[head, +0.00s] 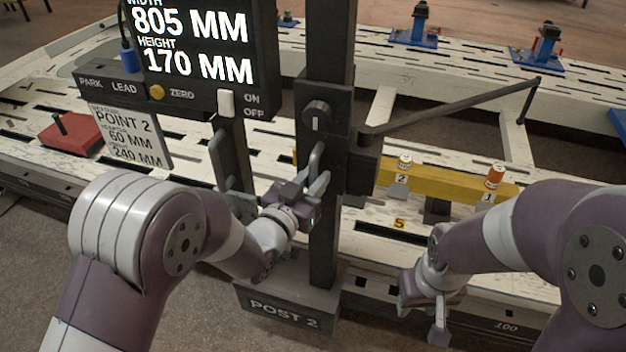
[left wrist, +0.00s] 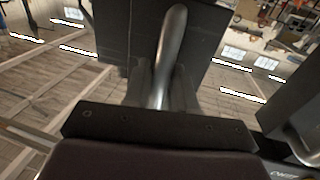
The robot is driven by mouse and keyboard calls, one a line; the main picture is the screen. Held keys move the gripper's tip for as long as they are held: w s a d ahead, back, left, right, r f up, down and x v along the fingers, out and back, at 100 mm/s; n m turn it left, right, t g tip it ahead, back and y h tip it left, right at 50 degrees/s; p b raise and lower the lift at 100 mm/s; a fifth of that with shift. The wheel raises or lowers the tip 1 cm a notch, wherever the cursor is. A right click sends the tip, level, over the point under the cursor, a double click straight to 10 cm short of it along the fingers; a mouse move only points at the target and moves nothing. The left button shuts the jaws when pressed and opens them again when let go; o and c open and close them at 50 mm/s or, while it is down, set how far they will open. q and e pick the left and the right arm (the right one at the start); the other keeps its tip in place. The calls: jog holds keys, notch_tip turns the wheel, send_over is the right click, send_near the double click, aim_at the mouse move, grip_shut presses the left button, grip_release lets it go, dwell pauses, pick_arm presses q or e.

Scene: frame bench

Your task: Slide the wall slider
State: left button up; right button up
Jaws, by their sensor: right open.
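The wall slider is a dark block (head: 318,103) on the upright post (head: 327,236) marked POST 2, with a round knob on its face. Its grey metal handle (head: 316,158) stands out in front, and the handle also shows in the left wrist view (left wrist: 172,45). My left gripper (head: 309,190) is at the lower part of the handle, with its dark fingers close against both sides of the bar in the left wrist view (left wrist: 162,92). My right gripper (head: 425,312) is open and empty, low at the bench's front edge.
A display box (head: 200,55) reading width 805 mm and height 170 mm stands left of the post. A card (head: 130,134) reads POINT 2, 60 mm, 240 mm. A dark rod (head: 455,108) reaches right from the slider above a yellow bar (head: 440,184). Blue clamps (head: 414,38) stand behind.

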pick_arm(q)
jog(key=shift+o, duration=0.8)
jog(key=v, duration=1.2)
jog(key=shift+s, duration=0.25)
jog(key=shift+a, duration=0.15)
